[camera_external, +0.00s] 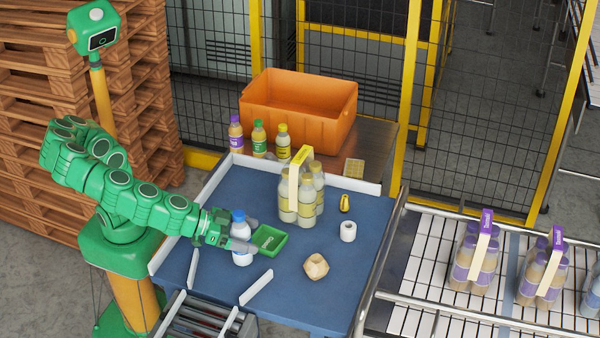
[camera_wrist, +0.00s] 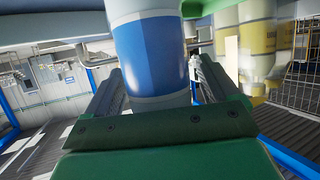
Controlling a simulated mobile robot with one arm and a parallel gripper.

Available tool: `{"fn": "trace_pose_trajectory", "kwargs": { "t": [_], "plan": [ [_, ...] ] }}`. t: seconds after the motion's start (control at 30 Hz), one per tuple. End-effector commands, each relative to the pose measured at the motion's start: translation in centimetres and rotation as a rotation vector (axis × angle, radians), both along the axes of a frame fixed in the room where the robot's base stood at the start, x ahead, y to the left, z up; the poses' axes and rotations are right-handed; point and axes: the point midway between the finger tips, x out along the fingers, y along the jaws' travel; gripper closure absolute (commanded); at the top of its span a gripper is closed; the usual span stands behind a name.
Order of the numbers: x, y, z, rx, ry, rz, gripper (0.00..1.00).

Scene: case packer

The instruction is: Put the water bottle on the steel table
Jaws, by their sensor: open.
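The water bottle (camera_external: 241,246) is white with a blue cap and stands upright on the blue table top in the outside view. In the wrist view the water bottle (camera_wrist: 150,55), with a blue and white label, fills the top middle between the fingers. My gripper (camera_external: 240,246) is open around the bottle, one finger on each side; in the wrist view my gripper (camera_wrist: 155,85) shows the fingers apart. I cannot tell whether they touch the bottle. The steel table (camera_external: 372,142) is at the back, behind the blue table, with its brown-grey top partly covered.
An orange crate (camera_external: 300,118) and several small bottles stand on the steel table. A green tray (camera_external: 269,240) is right beside my gripper. A bottle pack (camera_external: 302,198), a tape roll (camera_external: 348,231) and a beige lump (camera_external: 316,266) are on the blue table (camera_external: 305,300). A white rail (camera_external: 300,170) edges it.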

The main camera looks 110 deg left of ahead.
Motion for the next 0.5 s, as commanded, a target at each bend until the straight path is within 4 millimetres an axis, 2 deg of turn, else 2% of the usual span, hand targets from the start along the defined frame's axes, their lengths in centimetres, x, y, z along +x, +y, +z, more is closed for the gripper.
{"fn": "trace_pose_trajectory", "kwargs": {
  "t": [0.23,0.5],
  "plan": [
    [-0.5,-0.3,0.5,-0.001,-0.001,-0.003,0.12],
    [-3.3,-1.5,1.7,0.0,-0.001,-0.002,0.12]
  ]
}}
